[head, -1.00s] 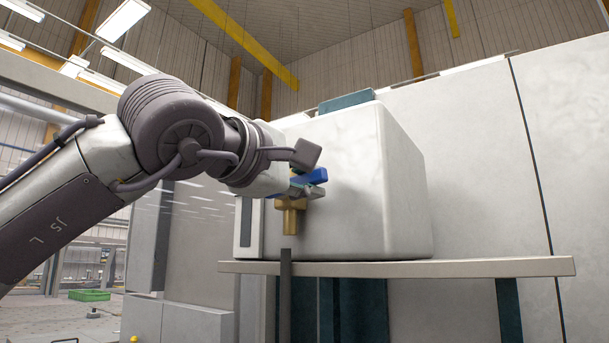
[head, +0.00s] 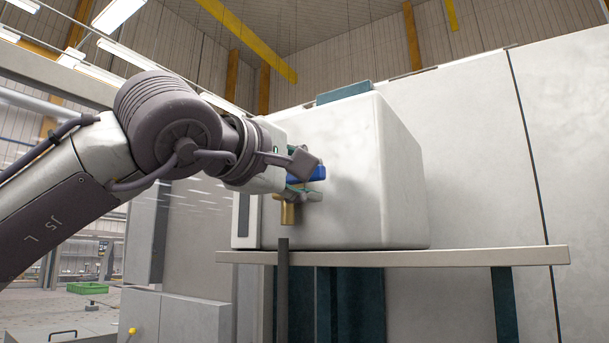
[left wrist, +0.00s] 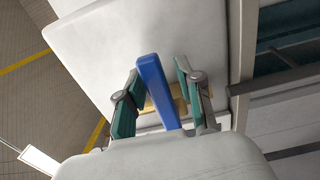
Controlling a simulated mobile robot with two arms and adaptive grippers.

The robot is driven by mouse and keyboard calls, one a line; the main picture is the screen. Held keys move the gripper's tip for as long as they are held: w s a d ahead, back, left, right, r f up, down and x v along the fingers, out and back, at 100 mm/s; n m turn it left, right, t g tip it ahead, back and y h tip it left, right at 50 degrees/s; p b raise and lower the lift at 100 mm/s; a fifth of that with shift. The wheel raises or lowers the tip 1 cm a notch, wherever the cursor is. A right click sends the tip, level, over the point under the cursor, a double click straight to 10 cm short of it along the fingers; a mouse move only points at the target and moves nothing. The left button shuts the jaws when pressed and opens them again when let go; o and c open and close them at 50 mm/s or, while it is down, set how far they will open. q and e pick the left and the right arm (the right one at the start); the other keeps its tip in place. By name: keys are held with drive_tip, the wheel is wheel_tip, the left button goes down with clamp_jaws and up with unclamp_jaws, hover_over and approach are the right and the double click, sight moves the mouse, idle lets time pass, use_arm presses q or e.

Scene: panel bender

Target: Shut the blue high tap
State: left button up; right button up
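The blue tap handle (head: 309,174) sits on a brass tap body (head: 288,212) at the left front of a white box. In the left wrist view the blue handle (left wrist: 157,90) is a long bar running between the two fingers. In the head view my left gripper (head: 303,181) partly hides the handle and tap. My right gripper is not in view.
The white box (head: 350,180) stands on a shelf (head: 430,257) with a dark upright post (head: 282,285) under its left part. A large pale panel wall (head: 470,150) is behind. Open floor shows at the lower left.

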use_arm(q)
drive_tip(key=shift+o, duration=0.2)
drive_tip(key=shift+r, duration=0.1)
drive_tip(key=v, duration=1.2)
